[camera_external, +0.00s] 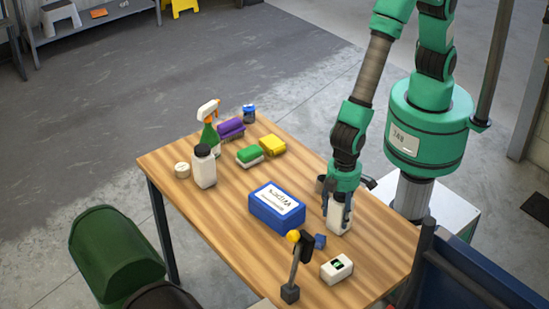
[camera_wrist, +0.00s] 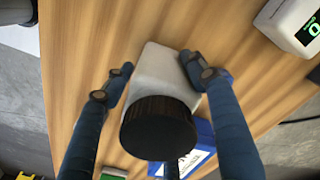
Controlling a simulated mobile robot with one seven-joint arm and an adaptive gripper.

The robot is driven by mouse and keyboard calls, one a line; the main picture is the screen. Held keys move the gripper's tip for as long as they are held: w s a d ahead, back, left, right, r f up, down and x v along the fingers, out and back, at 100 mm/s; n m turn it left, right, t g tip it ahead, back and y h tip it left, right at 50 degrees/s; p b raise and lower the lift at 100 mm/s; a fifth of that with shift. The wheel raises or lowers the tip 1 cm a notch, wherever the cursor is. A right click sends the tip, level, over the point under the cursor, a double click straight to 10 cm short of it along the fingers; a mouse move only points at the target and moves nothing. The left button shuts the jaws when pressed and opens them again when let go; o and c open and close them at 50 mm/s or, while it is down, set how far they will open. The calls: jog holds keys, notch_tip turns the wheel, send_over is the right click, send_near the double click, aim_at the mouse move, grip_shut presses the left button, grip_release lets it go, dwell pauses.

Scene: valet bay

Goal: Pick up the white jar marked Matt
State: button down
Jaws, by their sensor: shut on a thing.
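My gripper (camera_external: 340,203) is shut on a white jar (camera_external: 338,221) near the right side of the wooden table. In the wrist view, my two fingers (camera_wrist: 158,80) lie on either side of the jar's white body (camera_wrist: 165,75). Its round dark lid (camera_wrist: 159,127) faces the camera. No marking on this jar can be read, so I cannot tell whether it says Matt. I cannot tell whether its base touches the table. A second white jar with a black lid (camera_external: 204,168) stands at the table's far left; its marking is not readable either.
A blue box with a white label (camera_external: 270,213) stands left of my gripper. A white device with a green display (camera_external: 337,268), a small blue block (camera_external: 320,241) and a post with a yellow ball (camera_external: 293,262) are in front. Sponges and a spray bottle (camera_external: 209,135) stand farther back.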

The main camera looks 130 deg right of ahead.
aim_at(344, 201)
jog(key=shift+r, duration=0.15)
jog(key=shift+r, duration=0.55)
jog(key=shift+s+d+r+p, duration=0.1)
jog(key=shift+s+r+p, duration=0.15)
jog(key=shift+r+p, duration=0.25)
jog(key=shift+s+r+p, duration=0.2)
jog(key=shift+r+p, duration=0.05)
jog(key=shift+r, duration=0.45)
jog(key=s+d+r+p, duration=0.1)
jog(key=s+d+p, duration=0.1)
jog(key=s, duration=1.2)
jog(key=shift+s+d, duration=0.35)
jog(key=shift+d, duration=0.3)
jog(key=shift+r, duration=0.1)
